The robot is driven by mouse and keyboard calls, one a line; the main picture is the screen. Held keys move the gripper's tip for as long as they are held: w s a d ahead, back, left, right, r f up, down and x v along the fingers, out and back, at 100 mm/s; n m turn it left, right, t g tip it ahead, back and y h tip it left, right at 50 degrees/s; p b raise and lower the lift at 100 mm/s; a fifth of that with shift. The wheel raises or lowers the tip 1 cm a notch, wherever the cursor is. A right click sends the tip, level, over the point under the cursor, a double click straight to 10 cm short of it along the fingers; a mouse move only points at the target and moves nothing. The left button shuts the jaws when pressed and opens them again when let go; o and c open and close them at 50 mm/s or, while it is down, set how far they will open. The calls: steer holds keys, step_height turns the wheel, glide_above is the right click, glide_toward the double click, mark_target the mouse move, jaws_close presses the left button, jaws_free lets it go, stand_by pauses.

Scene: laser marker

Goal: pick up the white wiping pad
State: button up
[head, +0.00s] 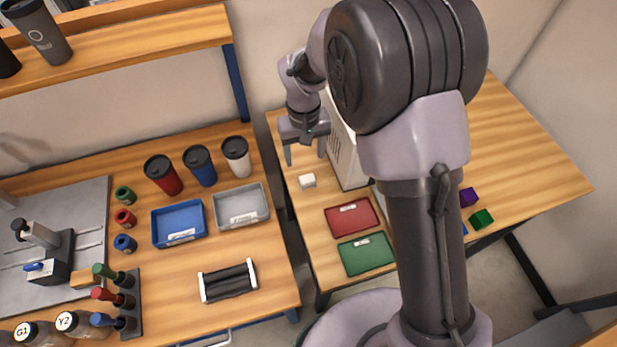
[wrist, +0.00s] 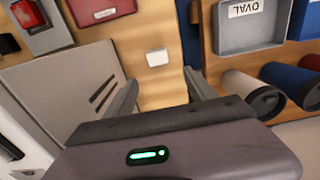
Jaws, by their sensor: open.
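The white wiping pad (head: 307,181) is a small white block lying on the right-hand wooden table, left of the white machine. It also shows in the wrist view (wrist: 157,57), near the upper middle. My gripper (head: 305,158) is open and empty above the table, a little behind and above the pad in the head view. In the wrist view, the two fingers of my gripper (wrist: 163,92) stand apart, with the pad beyond the gap between them. The pad is apart from both fingers.
The white machine (head: 344,150) stands close right of my gripper, partly hidden by my arm. A red tray (head: 334,225) and a green tray (head: 349,266) lie in front of the pad. The left bench holds a grey tray (head: 259,213), a blue tray (head: 160,240) and tumblers.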

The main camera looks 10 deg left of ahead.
mark_target(307, 178)
step_height(307, 178, down, 4)
steer(key=shift+r+b, duration=0.25)
steer(key=shift+b, duration=0.15)
steer(key=f+b, duration=0.2)
steer(key=f, duration=0.1)
steer(key=s+f+b, duration=0.1)
steer(key=f, duration=0.1)
steer(key=shift+s+d, duration=0.1)
steer(key=shift+d, duration=0.3)
steer(key=shift+f, duration=0.3)
steer(key=shift+r, duration=0.15)
steer(key=shift+c, duration=0.3)
jaws_close()
steer(key=shift+r, duration=0.15)
